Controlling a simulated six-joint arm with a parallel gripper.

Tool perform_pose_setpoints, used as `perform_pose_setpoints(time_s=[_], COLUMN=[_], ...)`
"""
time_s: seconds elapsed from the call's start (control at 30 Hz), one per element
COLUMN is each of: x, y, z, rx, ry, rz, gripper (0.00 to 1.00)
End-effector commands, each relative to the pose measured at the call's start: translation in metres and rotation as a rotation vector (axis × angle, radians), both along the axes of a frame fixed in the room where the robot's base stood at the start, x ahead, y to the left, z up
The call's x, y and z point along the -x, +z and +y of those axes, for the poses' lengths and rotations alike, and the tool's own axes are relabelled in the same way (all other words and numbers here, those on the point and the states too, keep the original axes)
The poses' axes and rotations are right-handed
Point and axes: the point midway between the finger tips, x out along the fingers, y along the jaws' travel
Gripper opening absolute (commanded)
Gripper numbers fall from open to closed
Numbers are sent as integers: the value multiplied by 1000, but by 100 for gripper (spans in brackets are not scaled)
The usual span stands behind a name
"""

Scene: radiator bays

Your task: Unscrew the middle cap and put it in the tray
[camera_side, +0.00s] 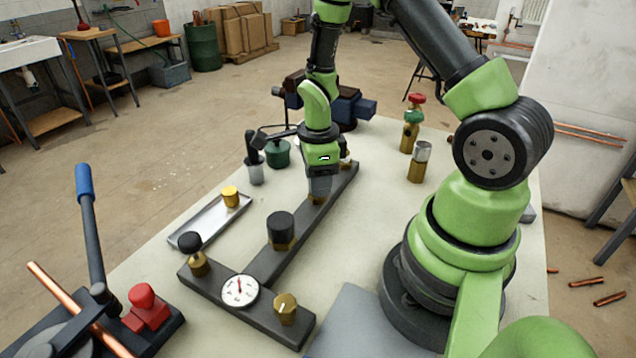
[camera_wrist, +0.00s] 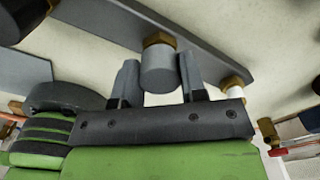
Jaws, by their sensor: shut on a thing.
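The middle cap is a plain grey cylinder, seen in the wrist view (camera_wrist: 158,72) above a brass hex fitting (camera_wrist: 158,40) on the dark bar (camera_wrist: 205,55). My gripper (camera_side: 319,188) is over the bar's middle fitting, with its fingers on both sides of the cap and shut on it. In the side view the fingers mostly hide the cap. The cap looks in line with its fitting; I cannot tell how far it is screwed on. The metal tray (camera_side: 207,222) lies left of the bar, with a yellow cap (camera_side: 230,196) at its far end.
A large black cap (camera_side: 281,226) stands on the bar nearer the camera. A gauge (camera_side: 239,290), a black-topped post (camera_side: 193,252) and a brass knob (camera_side: 286,307) are on the crossbar.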

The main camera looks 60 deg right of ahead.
Motion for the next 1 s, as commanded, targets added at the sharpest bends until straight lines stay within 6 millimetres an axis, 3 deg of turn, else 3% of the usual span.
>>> perform_pose_setpoints(time_s=[1.0], x=[0], y=[1], z=[0], rx=[0], ry=[1707], rz=[0], gripper=[9])
